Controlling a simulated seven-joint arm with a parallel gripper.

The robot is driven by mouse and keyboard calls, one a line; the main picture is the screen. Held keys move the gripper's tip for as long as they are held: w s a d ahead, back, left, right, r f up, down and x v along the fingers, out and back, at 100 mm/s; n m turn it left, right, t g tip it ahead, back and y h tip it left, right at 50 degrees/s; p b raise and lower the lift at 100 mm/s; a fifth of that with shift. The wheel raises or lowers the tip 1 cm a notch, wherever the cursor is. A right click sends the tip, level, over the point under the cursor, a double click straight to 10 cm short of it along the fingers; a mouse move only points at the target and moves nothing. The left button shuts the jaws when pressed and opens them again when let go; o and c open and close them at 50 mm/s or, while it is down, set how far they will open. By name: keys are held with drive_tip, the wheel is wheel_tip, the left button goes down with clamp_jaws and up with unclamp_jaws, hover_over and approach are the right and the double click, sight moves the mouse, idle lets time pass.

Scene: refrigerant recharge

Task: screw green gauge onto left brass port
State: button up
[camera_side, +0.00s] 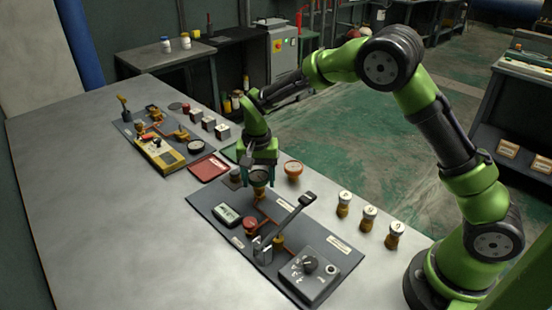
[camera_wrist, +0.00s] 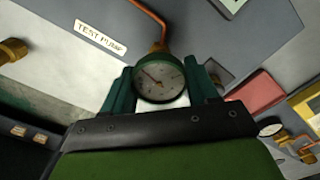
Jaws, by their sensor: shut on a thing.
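The green gauge (camera_wrist: 160,82) has a round pale dial and a green rim. It sits between the two green fingers of my gripper (camera_wrist: 162,88), which is shut on it. In the side view my gripper (camera_side: 259,172) holds the gauge (camera_side: 259,180) low over the far end of the near panel. A brass port (camera_wrist: 160,46) with a copper pipe shows right behind the gauge in the wrist view. The gauge appears lined up with it and at or very near it; I cannot tell whether the threads engage. The fingers partly hide the joint in the side view.
The near panel (camera_side: 225,240) carries a digital meter (camera_side: 227,215), a red knob (camera_side: 250,225), a tilted black-ended lever (camera_side: 294,212) and a dial box (camera_side: 310,275). Several brass fittings (camera_side: 368,218) stand at right.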

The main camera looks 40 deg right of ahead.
drive_tip(key=shift+w, duration=0.1)
drive_tip(key=m, duration=0.2)
drive_tip(key=shift+f+m, duration=0.1)
drive_tip(key=shift+m, duration=0.2)
drive_tip(key=o, duration=1.3)
drive_tip(key=shift+r, duration=3.6)
